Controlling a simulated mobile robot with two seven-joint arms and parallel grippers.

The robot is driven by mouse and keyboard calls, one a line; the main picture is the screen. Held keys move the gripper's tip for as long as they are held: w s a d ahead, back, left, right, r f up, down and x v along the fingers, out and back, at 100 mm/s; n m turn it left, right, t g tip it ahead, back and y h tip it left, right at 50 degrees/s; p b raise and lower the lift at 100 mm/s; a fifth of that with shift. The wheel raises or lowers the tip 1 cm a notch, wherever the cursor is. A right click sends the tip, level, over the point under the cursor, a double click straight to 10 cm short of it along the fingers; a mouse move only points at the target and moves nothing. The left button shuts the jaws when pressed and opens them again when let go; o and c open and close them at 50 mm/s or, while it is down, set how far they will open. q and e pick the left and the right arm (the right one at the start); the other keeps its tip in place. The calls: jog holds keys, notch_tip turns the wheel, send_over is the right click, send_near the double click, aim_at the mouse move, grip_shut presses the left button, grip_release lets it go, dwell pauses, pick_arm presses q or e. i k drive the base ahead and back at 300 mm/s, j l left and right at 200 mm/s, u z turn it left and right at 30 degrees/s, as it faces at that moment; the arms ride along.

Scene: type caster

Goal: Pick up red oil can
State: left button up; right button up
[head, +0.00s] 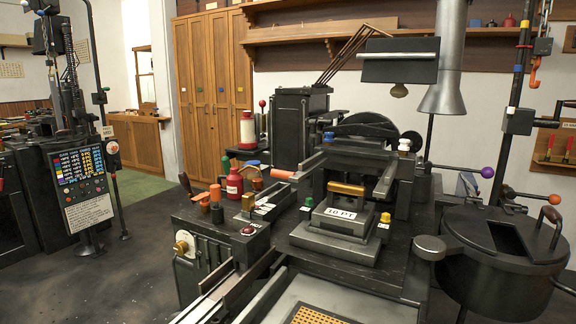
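A small red oil can (234,185) stands upright on the dark left side bench of the casting machine, near the middle of the head view. It has a narrower top. Neither of my grippers shows in this view.
Wooden- and orange-handled tools (216,194) crowd the bench by the can. The block marked 10 PT (343,219) is to the right, with a round dark pot (500,265) beyond. Open floor (130,265) lies left.

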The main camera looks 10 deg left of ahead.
aim_at(235, 181)
jog(key=i+j+z, duration=0.45)
jog(key=j, duration=0.2)
jog(key=i+j+z, duration=0.2)
jog(key=j, duration=0.2)
jog(key=i+j+z, duration=0.1)
jog(key=j+z, duration=0.15)
jog(key=j, duration=0.15)
jog(key=i+j+z, duration=0.2)
jog(key=j, duration=0.2)
jog(key=j+z, duration=0.2)
jog(key=j, duration=0.25)
jog(key=j+z, duration=0.25)
jog(key=j, duration=0.2)
